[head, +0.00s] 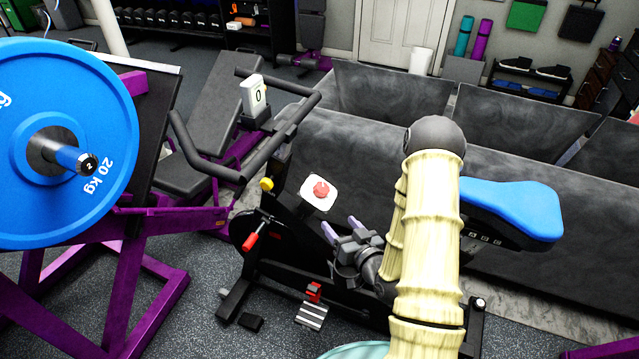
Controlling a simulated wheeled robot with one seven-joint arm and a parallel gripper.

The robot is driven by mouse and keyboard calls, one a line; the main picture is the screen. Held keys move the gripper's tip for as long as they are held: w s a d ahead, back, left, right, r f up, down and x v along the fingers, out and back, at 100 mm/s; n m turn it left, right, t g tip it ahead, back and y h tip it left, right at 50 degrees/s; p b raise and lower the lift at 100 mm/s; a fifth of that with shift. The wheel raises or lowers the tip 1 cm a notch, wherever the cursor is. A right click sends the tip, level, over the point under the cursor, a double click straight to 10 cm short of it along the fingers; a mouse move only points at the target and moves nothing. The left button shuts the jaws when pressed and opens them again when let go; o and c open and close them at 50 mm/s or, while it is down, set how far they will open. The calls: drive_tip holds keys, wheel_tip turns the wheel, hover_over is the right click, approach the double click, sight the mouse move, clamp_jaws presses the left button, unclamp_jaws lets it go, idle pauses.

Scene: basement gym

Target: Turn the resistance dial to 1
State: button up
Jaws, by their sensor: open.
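The resistance dial is a red knob (321,189) on a white plate (317,204), fixed to the dark frame of an exercise bike (300,262). A small white display (254,94) at the handlebar shows "0". The marks on the dial plate are too small to read. My gripper (342,228) is just below and to the right of the dial, apart from it. Its jaws are open, with nothing seen between them. My arm covers part of the bike's rear, below its blue seat (512,208).
Black handlebars (212,172) reach out left of the dial. A purple rack with a blue 20 kg plate (45,215) stands at the left. A red pedal (314,292) and a red-ended lever (250,240) are low on the bike.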

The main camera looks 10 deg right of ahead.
sight(319, 185)
drive_tip(key=shift+s+d+r+m+t, duration=0.35)
drive_tip(key=shift+s+d+m+t, duration=0.2)
drive_tip(key=shift+m+t, duration=0.3)
drive_tip(key=shift+f, duration=0.1)
drive_tip(key=b+x, duration=0.4)
drive_tip(key=x, duration=1.3)
drive_tip(key=shift+w+d+b, duration=0.15)
drive_tip(key=shift+w+b, duration=0.1)
drive_tip(key=shift+b, duration=0.15)
drive_tip(key=c, duration=1)
